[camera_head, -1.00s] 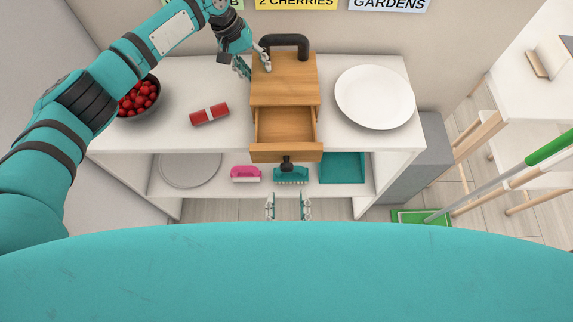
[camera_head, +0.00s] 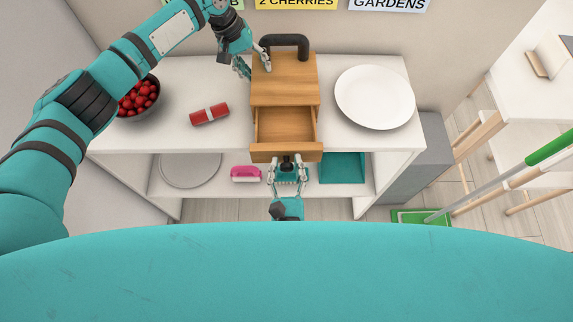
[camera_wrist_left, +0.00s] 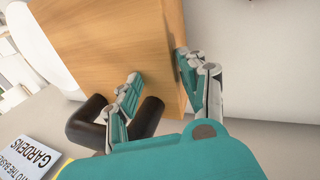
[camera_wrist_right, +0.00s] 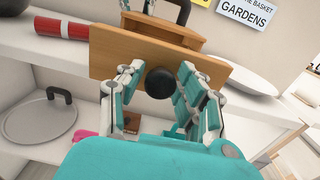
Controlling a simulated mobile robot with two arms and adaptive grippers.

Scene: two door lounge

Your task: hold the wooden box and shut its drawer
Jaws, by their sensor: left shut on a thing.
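The wooden box (camera_head: 284,80) stands on the white shelf unit, with a black handle (camera_head: 285,42) at its back. Its drawer (camera_head: 286,126) is pulled out towards me and looks empty. A dark round knob (camera_wrist_right: 160,83) sits on the drawer front. My left gripper (camera_head: 254,64) is shut on the box at its back left corner; the left wrist view shows its fingers (camera_wrist_left: 160,80) against the box wood. My right gripper (camera_head: 287,170) is open in front of the drawer, with one finger on each side of the knob. I cannot tell whether they touch it.
The lower shelf holds a round tray (camera_head: 190,168), a pink brush (camera_head: 246,174) and a teal bin (camera_head: 342,167).

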